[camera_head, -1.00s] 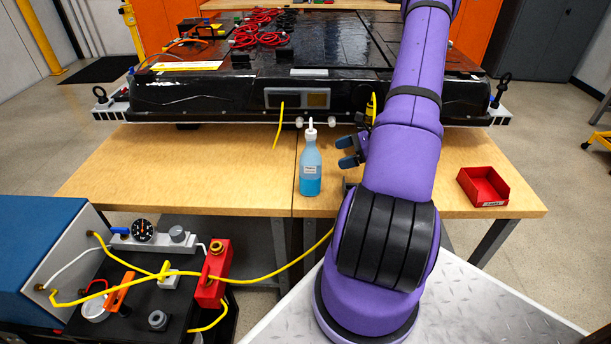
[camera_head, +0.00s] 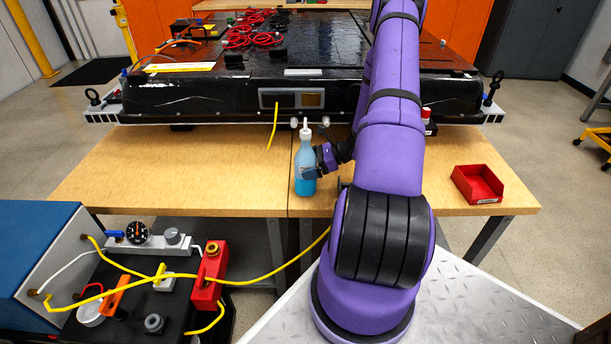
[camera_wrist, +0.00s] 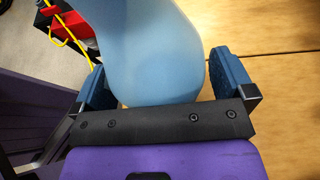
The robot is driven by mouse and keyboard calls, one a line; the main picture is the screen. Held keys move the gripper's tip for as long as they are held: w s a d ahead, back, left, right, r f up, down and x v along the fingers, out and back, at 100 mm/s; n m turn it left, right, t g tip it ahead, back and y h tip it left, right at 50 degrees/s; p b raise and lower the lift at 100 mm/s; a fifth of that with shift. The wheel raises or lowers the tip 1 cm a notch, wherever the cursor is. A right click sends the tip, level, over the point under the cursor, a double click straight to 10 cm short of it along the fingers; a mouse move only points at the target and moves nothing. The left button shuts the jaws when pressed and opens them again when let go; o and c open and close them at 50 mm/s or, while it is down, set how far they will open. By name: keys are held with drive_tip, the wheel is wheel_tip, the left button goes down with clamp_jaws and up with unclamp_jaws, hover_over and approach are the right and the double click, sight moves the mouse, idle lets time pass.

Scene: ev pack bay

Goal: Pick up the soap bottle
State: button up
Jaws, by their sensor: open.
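The soap bottle (camera_head: 304,170) is clear with blue liquid and a white nozzle. It stands upright on the wooden table near its front edge, left of my arm. My gripper (camera_head: 311,172) is at the bottle's right side, about mid-height, partly hidden behind my own wrist and arm. In the wrist view the bottle (camera_wrist: 150,50) fills the space between the two blue fingertips of my open gripper (camera_wrist: 165,80). The left finger appears very close to the bottle, and a small gap shows at the right one. Whether either touches is unclear.
A red bin (camera_head: 477,184) sits on the table's right part. A large black battery pack (camera_head: 200,95) lies behind the bottle, with a yellow cable (camera_head: 272,125) hanging from it. A cart (camera_head: 120,290) with a gauge and yellow hoses stands front left. The table left of the bottle is clear.

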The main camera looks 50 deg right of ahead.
drive_tip(key=c, duration=0.8)
